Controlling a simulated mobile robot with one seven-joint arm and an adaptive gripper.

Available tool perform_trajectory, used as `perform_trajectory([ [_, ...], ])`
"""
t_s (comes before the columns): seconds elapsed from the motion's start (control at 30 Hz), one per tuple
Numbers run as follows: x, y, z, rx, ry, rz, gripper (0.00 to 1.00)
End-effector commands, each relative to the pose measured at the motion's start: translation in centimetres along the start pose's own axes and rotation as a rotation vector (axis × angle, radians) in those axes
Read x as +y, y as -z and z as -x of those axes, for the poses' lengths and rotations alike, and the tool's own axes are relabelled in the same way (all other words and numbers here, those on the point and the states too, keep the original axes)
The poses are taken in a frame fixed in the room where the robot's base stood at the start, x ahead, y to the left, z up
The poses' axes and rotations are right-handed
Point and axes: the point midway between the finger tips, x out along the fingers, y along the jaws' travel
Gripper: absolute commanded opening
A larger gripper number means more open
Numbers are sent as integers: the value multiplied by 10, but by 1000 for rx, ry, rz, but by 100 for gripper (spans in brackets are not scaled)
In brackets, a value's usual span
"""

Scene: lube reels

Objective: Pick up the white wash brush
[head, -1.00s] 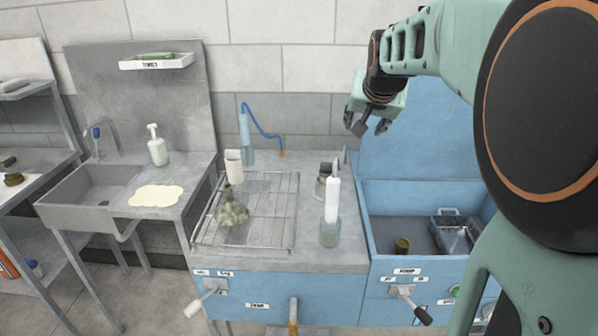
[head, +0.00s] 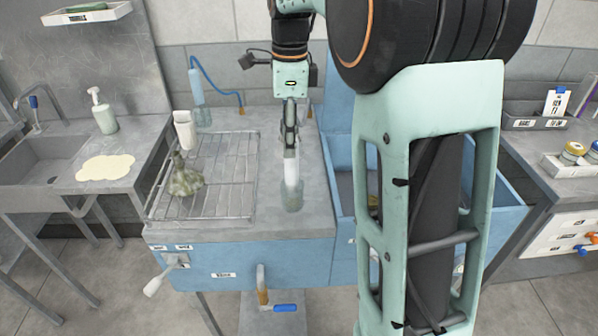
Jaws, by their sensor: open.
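The white wash brush (head: 291,169) stands upright in a clear glass jar (head: 291,199) near the front right of the steel worktop (head: 250,232). My gripper (head: 290,145) points straight down at the top of the brush. Its fingers are open and seem to be at or around the upper end of the white part. The view is nearly edge-on to the fingers, so I cannot tell whether they touch it. The lower end of the brush is inside the jar.
A wire rack (head: 215,205) with a greenish lumpy object (head: 185,180) lies left of the jar. A white container (head: 183,130) and a blue-hosed bottle (head: 198,105) stand behind. The blue basin (head: 505,205) at right is largely hidden by my arm.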

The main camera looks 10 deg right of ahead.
Motion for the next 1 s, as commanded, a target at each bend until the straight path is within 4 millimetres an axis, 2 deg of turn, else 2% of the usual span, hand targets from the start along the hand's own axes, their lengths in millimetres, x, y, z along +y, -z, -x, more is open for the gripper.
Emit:
perform_trajectory([
  [0.13, 6, 8, -4, 26, -13, -14, 42],
  [0.4, 6, 9, -45, 27, -14, -15, 42],
  [0.63, 5, 8, -63, 27, -14, -14, 42],
  [0.83, 4, 7, -94, 28, -14, -14, 42],
  [1.0, 3, 7, -106, 27, -11, -14, 42],
])
